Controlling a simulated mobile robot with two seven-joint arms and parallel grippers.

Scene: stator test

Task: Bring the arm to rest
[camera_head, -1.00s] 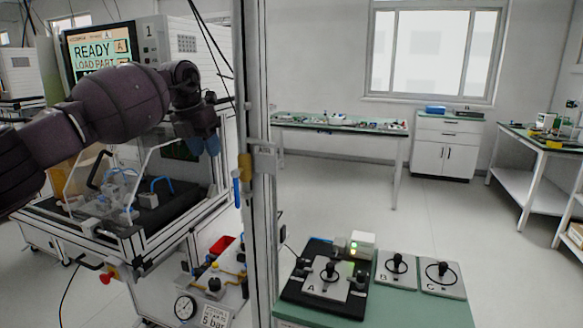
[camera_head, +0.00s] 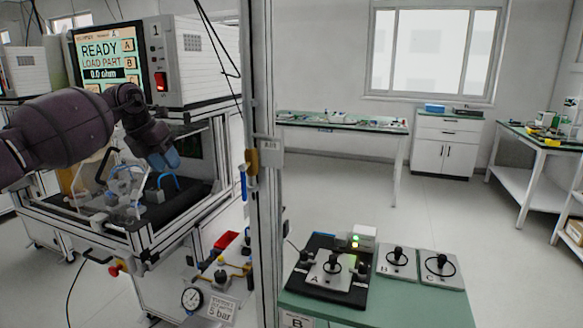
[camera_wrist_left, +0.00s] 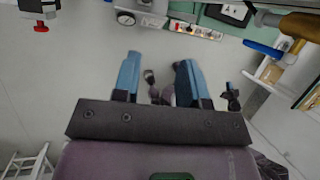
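My left arm (camera_head: 62,130) comes in from the left in the head view, in front of the test station. Its gripper (camera_head: 165,160), with blue fingers, points down and shows in front of the station's open work space. In the left wrist view the two blue fingers of my left gripper (camera_wrist_left: 158,78) stand apart with nothing held between them. I cannot tell how far the gripper is from the station. My right gripper does not show in the head view.
The test station's screen (camera_head: 106,60) reads READY, LOAD PART. A metal upright (camera_head: 262,200) stands right of the station. A green table (camera_head: 420,305) holds a black fixture (camera_head: 301,286) and plates marked B and C. The floor (camera_head: 345,195) behind is clear.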

